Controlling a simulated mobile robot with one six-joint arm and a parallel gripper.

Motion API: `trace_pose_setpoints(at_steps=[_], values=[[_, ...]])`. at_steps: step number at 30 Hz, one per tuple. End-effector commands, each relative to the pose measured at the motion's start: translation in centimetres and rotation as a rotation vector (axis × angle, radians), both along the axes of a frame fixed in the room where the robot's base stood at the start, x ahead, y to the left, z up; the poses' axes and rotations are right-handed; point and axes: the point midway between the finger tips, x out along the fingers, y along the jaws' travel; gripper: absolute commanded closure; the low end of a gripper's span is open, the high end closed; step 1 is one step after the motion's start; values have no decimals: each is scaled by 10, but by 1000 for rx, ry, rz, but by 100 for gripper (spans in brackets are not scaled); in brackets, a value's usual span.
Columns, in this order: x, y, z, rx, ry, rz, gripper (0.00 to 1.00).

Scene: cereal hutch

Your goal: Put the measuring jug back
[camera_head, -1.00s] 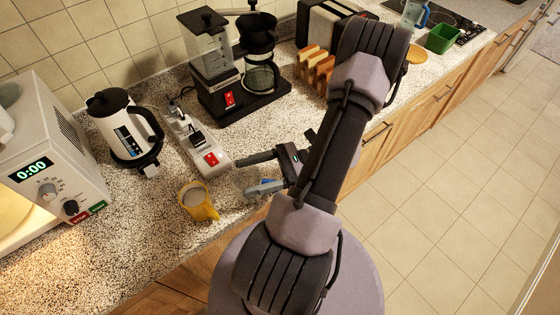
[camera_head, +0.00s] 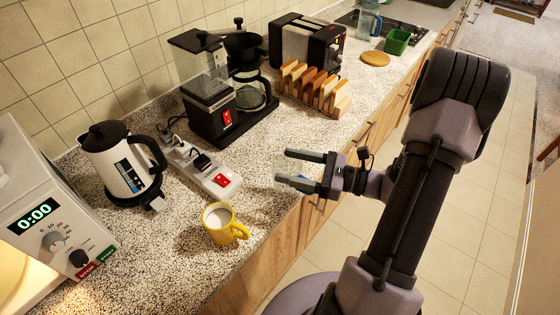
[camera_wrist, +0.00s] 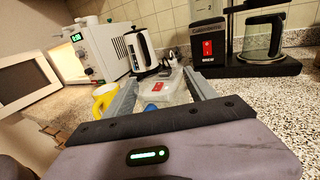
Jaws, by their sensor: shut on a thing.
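My gripper (camera_head: 286,168) is shut on a clear measuring jug (camera_head: 291,179), which shows some blue beside the lower finger. It is held near the counter's front edge, to the right of the power strip. In the wrist view the see-through jug (camera_wrist: 164,92) sits between the two grey fingers. Much of the jug is hidden by the fingers, and its tilt and any gap to the counter are hard to tell. Another clear vessel with a blue handle (camera_head: 368,24) stands far back by the hob.
A yellow mug (camera_head: 217,216), power strip (camera_head: 205,170), kettle (camera_head: 117,165) and microwave (camera_head: 48,225) stand to the left. A coffee maker (camera_head: 222,110), toast rack (camera_head: 312,88), toaster (camera_head: 306,43) and green box (camera_head: 397,42) line the counter. The counter front right of the mug is clear.

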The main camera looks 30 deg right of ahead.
Motion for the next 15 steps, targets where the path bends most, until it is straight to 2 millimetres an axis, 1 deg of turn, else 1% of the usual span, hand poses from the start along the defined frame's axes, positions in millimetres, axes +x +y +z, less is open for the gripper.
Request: trace_pose_setpoints(at_steps=[1, 3, 6, 7, 9, 12, 14, 15], values=[[17, 1, -6, -3, -1, 7, 89], [43, 0, -9, -4, -3, 6, 89], [75, 0, -12, -2, -2, 6, 89], [83, -1, -12, -2, -3, 4, 89], [97, -2, -12, -1, -1, 2, 89], [106, -2, -14, 0, 0, 1, 89], [108, -2, -23, 1, 1, 0, 89], [107, -2, -31, 2, 2, 0, 89]])
